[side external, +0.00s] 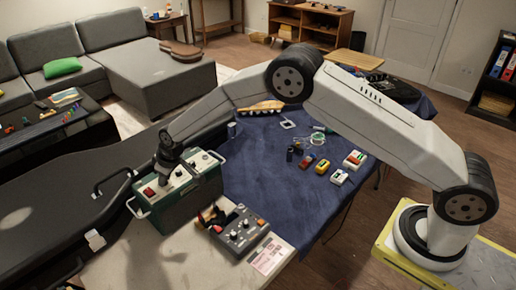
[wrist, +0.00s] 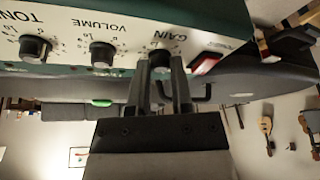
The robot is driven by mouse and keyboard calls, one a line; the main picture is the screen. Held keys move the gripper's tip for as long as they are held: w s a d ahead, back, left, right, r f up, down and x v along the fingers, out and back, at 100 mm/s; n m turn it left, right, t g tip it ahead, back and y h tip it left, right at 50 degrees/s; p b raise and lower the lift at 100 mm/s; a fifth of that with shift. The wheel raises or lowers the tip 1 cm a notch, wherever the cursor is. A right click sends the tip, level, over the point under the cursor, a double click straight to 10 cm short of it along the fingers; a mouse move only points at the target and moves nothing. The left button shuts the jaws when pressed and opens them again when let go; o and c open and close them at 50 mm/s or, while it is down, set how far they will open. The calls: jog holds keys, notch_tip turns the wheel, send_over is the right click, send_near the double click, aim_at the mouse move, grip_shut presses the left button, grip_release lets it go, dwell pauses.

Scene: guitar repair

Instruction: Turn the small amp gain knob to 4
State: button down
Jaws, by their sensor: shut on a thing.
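The small amp (side external: 182,200) is a dark green box with a pale control panel, standing at the near left of the work area. In the wrist view its panel (wrist: 190,18) shows labels for TONE, VOLUME and GAIN. The gain knob (wrist: 160,55) is dark and sits between the volume knob (wrist: 102,53) and the red power switch (wrist: 206,63). My gripper (wrist: 161,64) is shut on the gain knob, one finger on each side. In the side view my gripper (side external: 168,160) is over the amp's top panel. The gain knob's pointer and setting cannot be read.
A grey pedal-like unit with knobs (side external: 240,232) stands right of the amp on the pale bench top. Small coloured pedals (side external: 322,167) lie on the blue cloth (side external: 265,170). A black guitar case (side external: 50,215) lies left of the amp.

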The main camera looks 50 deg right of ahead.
jog(key=shift+m, duration=0.7)
jog(key=shift+m+h, duration=0.3)
jog(key=c, duration=0.5)
grip_release()
jog(key=shift+r, duration=0.15)
jog(key=shift+v, duration=3.55)
jog(key=shift+s+r, duration=0.2)
jog(key=shift+s, duration=0.1)
